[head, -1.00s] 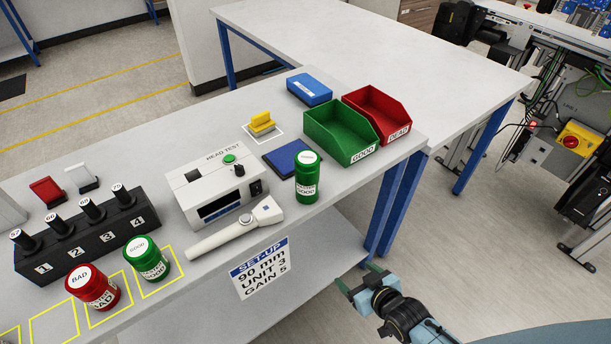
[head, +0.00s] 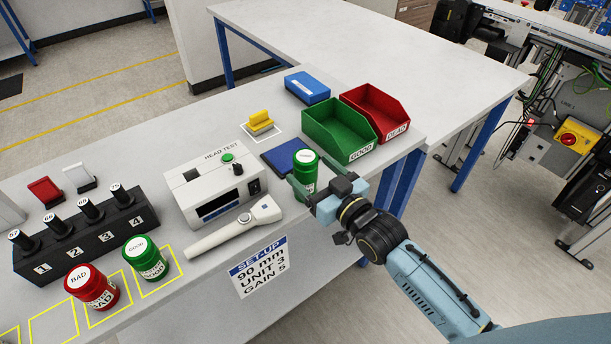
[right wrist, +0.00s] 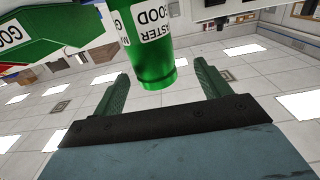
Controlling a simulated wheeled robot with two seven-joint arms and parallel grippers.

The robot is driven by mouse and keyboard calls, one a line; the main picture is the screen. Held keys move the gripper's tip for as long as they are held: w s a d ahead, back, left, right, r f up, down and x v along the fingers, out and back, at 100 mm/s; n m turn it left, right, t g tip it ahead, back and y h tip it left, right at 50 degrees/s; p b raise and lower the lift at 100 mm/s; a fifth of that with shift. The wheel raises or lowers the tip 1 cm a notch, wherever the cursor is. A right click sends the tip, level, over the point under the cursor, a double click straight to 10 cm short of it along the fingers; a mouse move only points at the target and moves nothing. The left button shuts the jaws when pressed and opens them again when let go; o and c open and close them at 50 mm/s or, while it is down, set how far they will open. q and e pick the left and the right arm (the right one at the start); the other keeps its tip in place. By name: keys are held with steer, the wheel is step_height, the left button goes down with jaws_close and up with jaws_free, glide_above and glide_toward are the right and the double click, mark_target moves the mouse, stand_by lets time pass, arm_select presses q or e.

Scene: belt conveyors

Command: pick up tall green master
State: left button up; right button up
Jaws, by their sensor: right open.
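The tall green master (head: 306,162), a green cylinder with a white lid and label, stands upright near the front edge of the bench. My right gripper (head: 315,180) is open at it, with one finger on each side in the head view and the lower part partly hidden. In the right wrist view the green master (right wrist: 150,60) shows just ahead of and between the tips of the open fingers (right wrist: 163,78); I cannot tell whether they touch it. My left gripper is out of view.
A shorter green can (head: 145,258) and a red BAD can (head: 92,288) stand in yellow squares at left. The head tester (head: 212,190) and its wand (head: 235,228) lie left of the master. The green GOOD bin (head: 330,138) and red bin (head: 385,112) stand behind it.

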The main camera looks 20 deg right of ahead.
mark_target(301, 155)
steer(key=shift+d+x, duration=0.15)
steer(key=shift+x, duration=1.3)
steer(key=shift+d+x, duration=0.15)
steer(key=shift+x, duration=1.3)
steer(key=shift+w+r, duration=0.15)
steer(key=shift+c, duration=0.4)
steer(key=c, duration=1.2)
steer(key=shift+r, duration=0.15)
steer(key=shift+c, duration=1.1)
